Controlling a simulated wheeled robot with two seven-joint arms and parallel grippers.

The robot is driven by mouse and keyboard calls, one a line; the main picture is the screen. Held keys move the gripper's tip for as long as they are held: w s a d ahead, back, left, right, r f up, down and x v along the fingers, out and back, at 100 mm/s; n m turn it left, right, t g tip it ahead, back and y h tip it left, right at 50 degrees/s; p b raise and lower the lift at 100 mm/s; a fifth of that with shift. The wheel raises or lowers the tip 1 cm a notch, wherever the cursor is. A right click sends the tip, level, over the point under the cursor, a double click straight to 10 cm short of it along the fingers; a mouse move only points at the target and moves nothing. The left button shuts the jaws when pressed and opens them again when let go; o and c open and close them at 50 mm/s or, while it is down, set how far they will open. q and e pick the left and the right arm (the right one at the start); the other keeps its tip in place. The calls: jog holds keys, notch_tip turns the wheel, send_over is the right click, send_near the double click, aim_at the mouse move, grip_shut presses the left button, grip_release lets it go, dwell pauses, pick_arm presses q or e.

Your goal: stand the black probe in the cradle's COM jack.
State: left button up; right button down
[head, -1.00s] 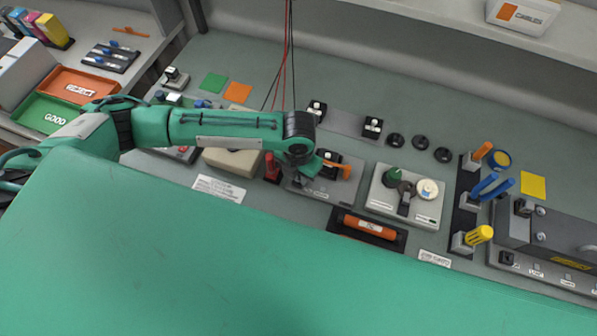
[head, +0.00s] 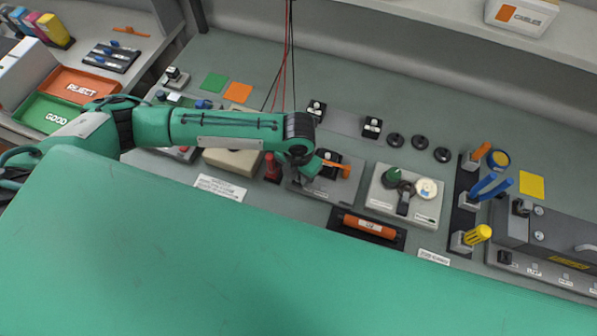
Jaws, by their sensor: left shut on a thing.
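My left arm comes in from the left, and its gripper (head: 303,184) points down at a grey plate (head: 325,188) in the middle of the bench. The gripper is shut on a small dark thing, apparently the black probe, mostly hidden by the wrist. I cannot tell whether its tip touches the plate. A red probe (head: 272,168) stands upright just left of the gripper. The cradle's COM jack cannot be made out. A red and a black cable (head: 292,60) hang from above and pass behind my arm. My right gripper is out of view.
A block with an orange lever (head: 333,164) is close right of the gripper. An orange cartridge (head: 369,226) lies in a dark holder in front. A grey box with a green knob (head: 392,176) stands farther right.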

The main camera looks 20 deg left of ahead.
pick_arm(q)
jog(key=o, duration=1.1)
notch_tip(320, 180, up, 14)
jog(key=b, duration=0.3)
jog(key=shift+f, duration=0.1)
